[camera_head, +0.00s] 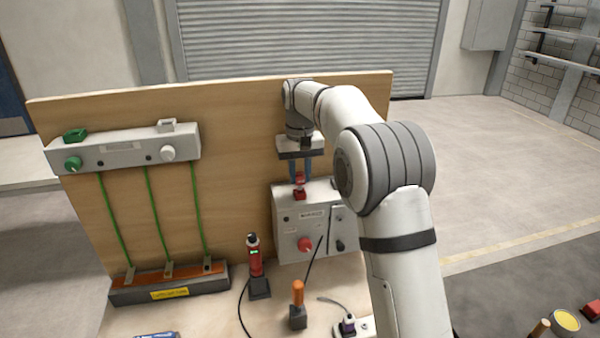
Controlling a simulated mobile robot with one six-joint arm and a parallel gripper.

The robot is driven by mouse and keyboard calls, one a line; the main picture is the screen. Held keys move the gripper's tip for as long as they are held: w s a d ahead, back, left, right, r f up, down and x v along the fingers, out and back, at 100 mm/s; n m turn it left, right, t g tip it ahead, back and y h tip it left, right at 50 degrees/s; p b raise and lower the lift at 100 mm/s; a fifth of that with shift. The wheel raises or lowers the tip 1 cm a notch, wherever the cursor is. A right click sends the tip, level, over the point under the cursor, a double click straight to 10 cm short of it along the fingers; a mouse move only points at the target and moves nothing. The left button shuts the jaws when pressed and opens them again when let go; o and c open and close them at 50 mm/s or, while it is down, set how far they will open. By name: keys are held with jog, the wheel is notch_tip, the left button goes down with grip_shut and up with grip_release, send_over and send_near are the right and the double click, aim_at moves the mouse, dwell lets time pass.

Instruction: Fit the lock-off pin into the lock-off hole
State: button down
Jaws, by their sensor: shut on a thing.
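My gripper (300,180) points down over the top of a grey control box (290,231) at the board's lower right. Its blue-grey fingers are shut on a small red piece (299,177), which looks like the lock-off pin. Just below it is a red block (299,194) at the box's top edge; I cannot tell whether the two touch or are one part. The box front has a red knob (305,244), a label and a small dark hole (286,218). I cannot tell which opening is the lock-off hole, or whether the pin is in it.
A grey panel (122,150) with green and white knobs is at left, its green rods running down to a base (170,286). A red tester (255,259) and an orange-handled tool (298,304) stand on the bench in front. My arm covers the right side.

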jog(key=shift+f+b, duration=0.55)
jog(key=shift+f, duration=0.75)
dwell(0.4)
jog(key=c, duration=1.1)
grip_release()
jog(key=shift+o, duration=0.4)
jog(key=o, duration=0.4)
notch_tip(320, 180, up, 3)
jog(key=p, duration=0.2)
jog(key=shift+r+p, duration=0.1)
jog(key=shift+p, duration=0.3)
jog(key=shift+r, duration=2.45)
